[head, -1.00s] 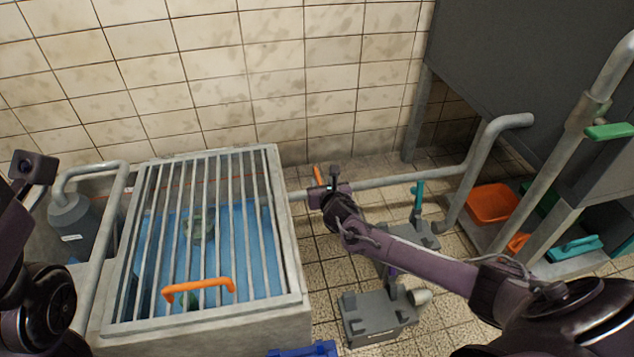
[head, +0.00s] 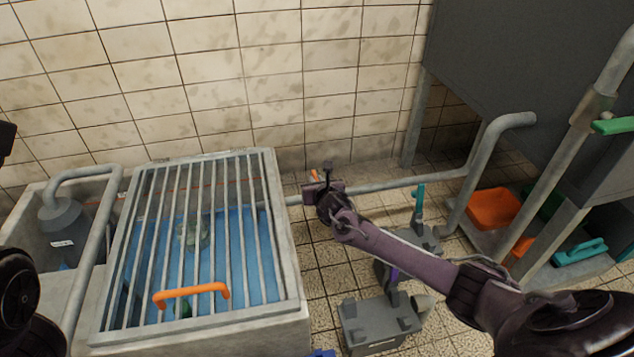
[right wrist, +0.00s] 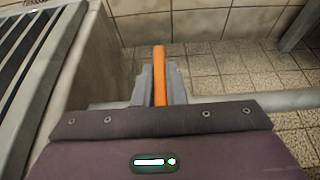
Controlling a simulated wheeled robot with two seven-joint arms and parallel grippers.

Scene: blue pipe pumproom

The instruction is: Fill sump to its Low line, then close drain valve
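The sump (head: 297,310) is a pale basin under a barred grate with an orange handle (head: 190,291). Blue water (head: 262,255) stands inside, below a thin reddish line on the back wall; any lettering there is too small to read. An upright orange lever (head: 314,175) stands at the pipe right of the sump, apparently the drain valve's. In the right wrist view, this lever (right wrist: 159,65) is between the grey fingers of my right gripper (right wrist: 159,88), which look closed against both sides. The head view mostly hides the fingers.
Grey floor units (head: 380,322), one with a teal lever (head: 419,200), stand at right.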

